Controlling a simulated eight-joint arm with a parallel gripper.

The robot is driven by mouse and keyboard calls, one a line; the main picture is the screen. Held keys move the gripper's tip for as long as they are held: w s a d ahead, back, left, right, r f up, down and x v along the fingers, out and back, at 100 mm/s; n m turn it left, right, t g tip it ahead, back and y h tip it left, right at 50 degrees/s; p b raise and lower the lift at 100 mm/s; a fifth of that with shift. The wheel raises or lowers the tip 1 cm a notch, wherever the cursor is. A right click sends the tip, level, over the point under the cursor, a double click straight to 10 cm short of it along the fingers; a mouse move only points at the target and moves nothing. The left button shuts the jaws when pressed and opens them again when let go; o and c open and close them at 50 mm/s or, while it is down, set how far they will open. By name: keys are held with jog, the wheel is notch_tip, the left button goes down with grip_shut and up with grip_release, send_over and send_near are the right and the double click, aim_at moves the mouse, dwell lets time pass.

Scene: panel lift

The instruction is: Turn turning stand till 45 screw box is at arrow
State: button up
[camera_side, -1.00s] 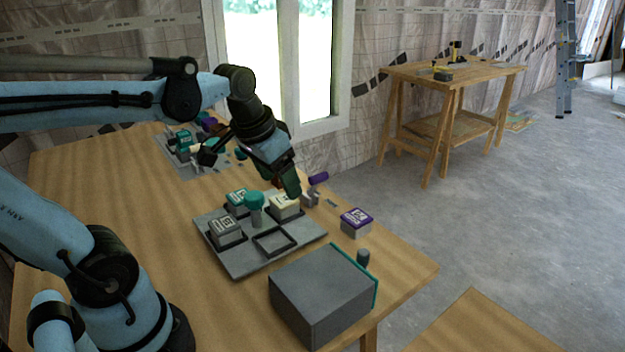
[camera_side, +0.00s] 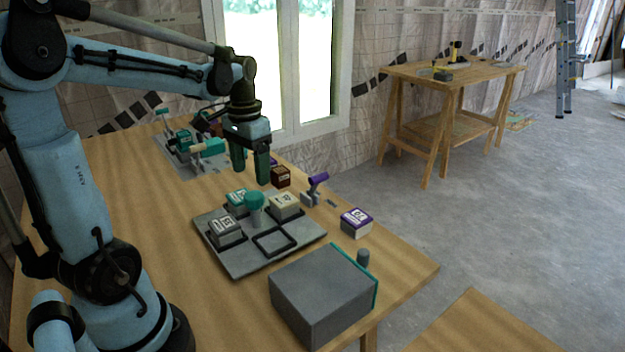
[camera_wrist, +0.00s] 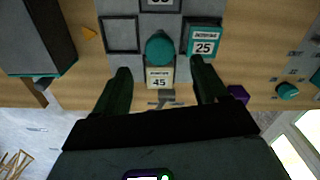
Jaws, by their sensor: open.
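The turning stand (camera_side: 232,262) is a grey square plate with a teal knob (camera_side: 254,198) at its centre. The cream 45 screw box (camera_side: 284,203) sits in its back-right compartment; in the wrist view the 45 box (camera_wrist: 159,77) is just below the knob (camera_wrist: 160,47). The teal 25 box (camera_wrist: 204,41) and a grey-white box (camera_side: 226,229) fill two others; one is empty. My gripper (camera_side: 252,170) is open and empty above the stand's back side, fingers pointing down.
A grey block (camera_side: 322,293) with a teal edge stands near the stand's front right. Teal tools (camera_side: 200,146) are at the back left.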

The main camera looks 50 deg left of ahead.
aim_at(254, 195)
jog(key=shift+f, duration=3.45)
grip_shut()
